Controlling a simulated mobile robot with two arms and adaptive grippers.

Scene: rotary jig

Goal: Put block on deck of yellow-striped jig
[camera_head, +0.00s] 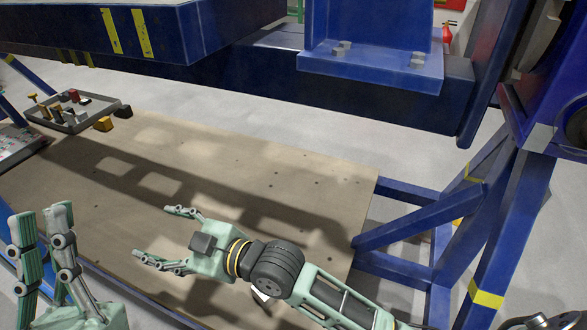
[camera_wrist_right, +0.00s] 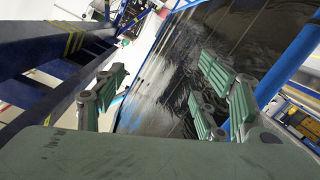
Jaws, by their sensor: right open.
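A yellow block (camera_head: 104,124) and a black block (camera_head: 123,111) rest on the wooden tabletop beside the grey tray; I cannot tell which is the task's block. The blue beam with yellow stripes (camera_head: 143,33), seemingly the jig, spans the upper left of the head view. My right gripper (camera_head: 166,234) is open and empty over the near middle of the tabletop, apart from both blocks. Its spread fingers (camera_wrist_right: 160,95) also show in the right wrist view. My left gripper (camera_head: 42,215) stands fingers up at lower left, with a gap between its fingers and nothing in it.
A grey tray (camera_head: 72,124) with several small parts lies at the left of the wooden tabletop (camera_head: 240,175). A second tray (camera_head: 15,148) sits at the left edge. Blue frame legs (camera_head: 425,215) stand at right. The middle of the tabletop is clear.

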